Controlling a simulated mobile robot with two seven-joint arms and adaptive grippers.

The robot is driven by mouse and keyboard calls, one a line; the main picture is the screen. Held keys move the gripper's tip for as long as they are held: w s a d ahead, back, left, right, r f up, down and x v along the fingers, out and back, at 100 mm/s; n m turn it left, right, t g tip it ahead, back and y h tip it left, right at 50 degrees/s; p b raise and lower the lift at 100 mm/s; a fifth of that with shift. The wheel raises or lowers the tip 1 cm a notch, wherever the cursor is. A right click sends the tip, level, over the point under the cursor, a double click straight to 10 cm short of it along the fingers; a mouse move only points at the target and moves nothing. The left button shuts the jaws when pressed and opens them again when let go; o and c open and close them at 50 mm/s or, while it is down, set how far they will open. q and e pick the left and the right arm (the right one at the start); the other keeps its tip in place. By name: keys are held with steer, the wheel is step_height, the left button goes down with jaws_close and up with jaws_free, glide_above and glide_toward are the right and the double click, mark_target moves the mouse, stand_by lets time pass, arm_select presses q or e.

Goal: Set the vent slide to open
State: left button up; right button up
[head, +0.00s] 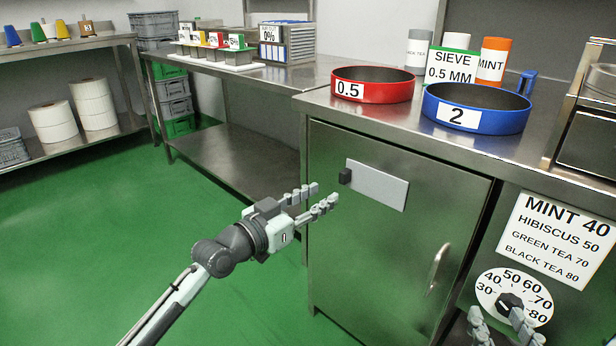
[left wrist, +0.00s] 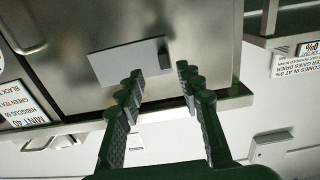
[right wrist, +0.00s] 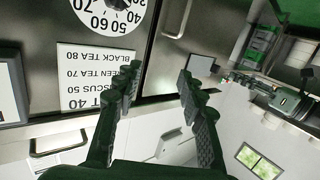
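The vent slide is a pale grey plate (head: 385,188) on the steel cabinet door, with a small dark knob (head: 345,176) at its left end. In the left wrist view the plate (left wrist: 115,64) and knob (left wrist: 164,52) lie just beyond the fingertips. My left gripper (head: 322,194) is open and empty, in front of the door, slightly below and left of the knob. It appears apart from the knob. My right gripper (head: 496,317) is open and empty at the lower right, in front of the dial. The plate also shows in the right wrist view (right wrist: 201,66).
The door has a vertical handle (head: 437,268). A numbered dial (head: 487,296) and a tea list sign (head: 558,238) are on the panel to the right. A red sieve (head: 405,94) and a blue sieve (head: 510,121) stand on the counter above. Green floor is free at left.

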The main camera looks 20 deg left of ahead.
mark_target(341, 178)
arm_select(q)
steer(key=x, duration=0.5)
steer(key=r+x, duration=0.1)
steer(key=x, duration=0.2)
steer(key=shift+a, duration=0.25)
arm_select(e)
steer(key=shift+a+r+t, duration=0.2)
steer(key=shift+a+r, duration=0.05)
steer(key=shift+r, duration=0.25)
steer(key=shift+a+r+t, duration=0.2)
steer(key=shift+a+r, duration=0.05)
steer(key=shift+r, duration=0.25)
arm_select(q)
steer(key=shift+c, duration=0.3)
jaws_close()
